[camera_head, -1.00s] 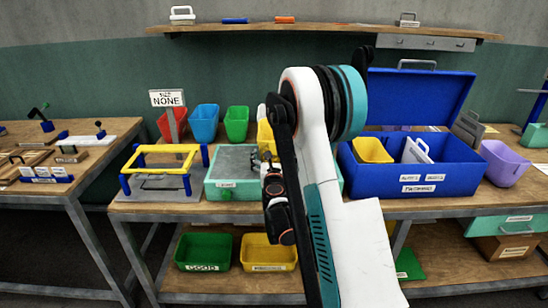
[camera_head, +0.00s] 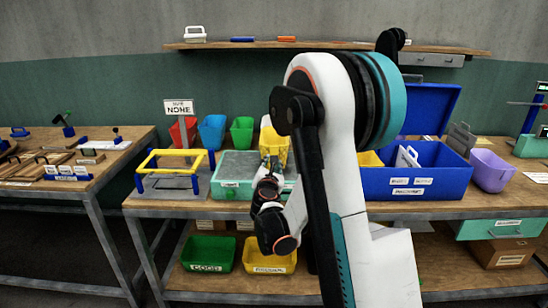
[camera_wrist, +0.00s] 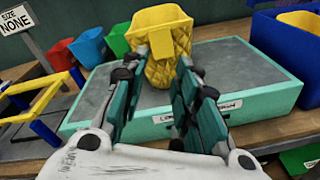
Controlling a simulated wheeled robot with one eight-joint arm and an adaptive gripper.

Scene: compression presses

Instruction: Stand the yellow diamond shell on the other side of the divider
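The yellow diamond shell (camera_wrist: 158,45), with a quilted diamond pattern, stands upright on the grey top of a mint-green case (camera_wrist: 240,105). In the head view the shell (camera_head: 277,146) is partly hidden by my arm. My gripper (camera_wrist: 158,72) has its fingers apart, one on each side of the shell's lower part in the picture. A gap shows at the left finger; contact at the right finger cannot be told. The open blue box (camera_head: 420,188) holds a white handled panel (camera_head: 408,156), perhaps the divider, with another yellow piece (camera_head: 370,159) to its left.
A yellow frame on blue posts (camera_head: 170,152) stands left of the case. Red, blue and green bins (camera_head: 212,132) stand behind, by a "NONE" sign (camera_head: 179,107). A purple bin (camera_head: 491,171) is right of the blue box. Green and yellow trays (camera_head: 208,254) sit below.

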